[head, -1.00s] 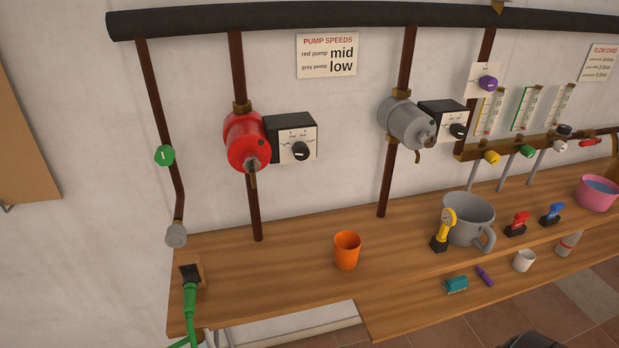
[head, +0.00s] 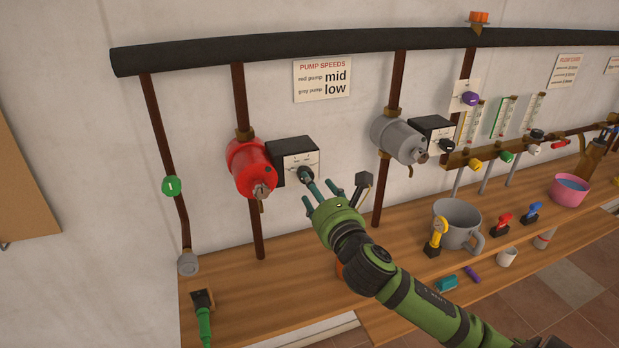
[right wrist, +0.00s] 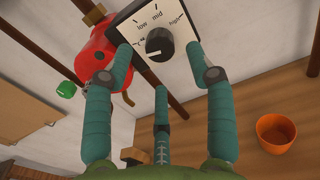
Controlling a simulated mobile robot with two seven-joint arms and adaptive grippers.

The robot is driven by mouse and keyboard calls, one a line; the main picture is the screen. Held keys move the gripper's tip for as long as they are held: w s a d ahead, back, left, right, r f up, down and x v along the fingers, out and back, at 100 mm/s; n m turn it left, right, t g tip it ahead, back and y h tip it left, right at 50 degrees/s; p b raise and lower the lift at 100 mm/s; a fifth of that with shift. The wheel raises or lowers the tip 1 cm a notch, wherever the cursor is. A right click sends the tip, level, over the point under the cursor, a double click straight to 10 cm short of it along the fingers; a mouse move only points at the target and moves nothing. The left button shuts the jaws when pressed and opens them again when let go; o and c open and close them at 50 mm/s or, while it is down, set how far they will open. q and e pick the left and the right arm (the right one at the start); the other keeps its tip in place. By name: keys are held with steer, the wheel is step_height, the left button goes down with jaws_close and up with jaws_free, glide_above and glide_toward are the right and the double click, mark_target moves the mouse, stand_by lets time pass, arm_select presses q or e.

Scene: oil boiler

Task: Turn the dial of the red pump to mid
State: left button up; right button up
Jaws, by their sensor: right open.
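The red pump (head: 250,168) hangs on a brown pipe on the wall in the head view. It also shows in the right wrist view (right wrist: 92,52). Its control box (head: 297,155) has a pale face with a black dial (right wrist: 160,44) and low, mid and high marks. The dial's exact setting is hard to read. My right gripper (head: 321,186) is open in front of the box. In the right wrist view its fingers spread on both sides of the dial, with a third finger below; contact cannot be told. The left gripper is not in view.
A pump speeds sign (head: 322,80) reads red pump mid, grey pump low. The grey pump (head: 396,138) with its own box (head: 432,136) is to the right. An orange cup (right wrist: 275,133) stands on the wooden bench (head: 240,281), mostly behind my arm in the head view.

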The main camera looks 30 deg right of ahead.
steer(key=shift+p+x, duration=0.35)
steer(key=shift+x, duration=1.6)
jaws_close()
steer(key=shift+m, duration=0.3)
steer(key=m+p, duration=0.5)
steer(key=m, duration=1.4)
steer(key=shift+a, duration=0.1)
steer(key=shift+m, duration=0.3)
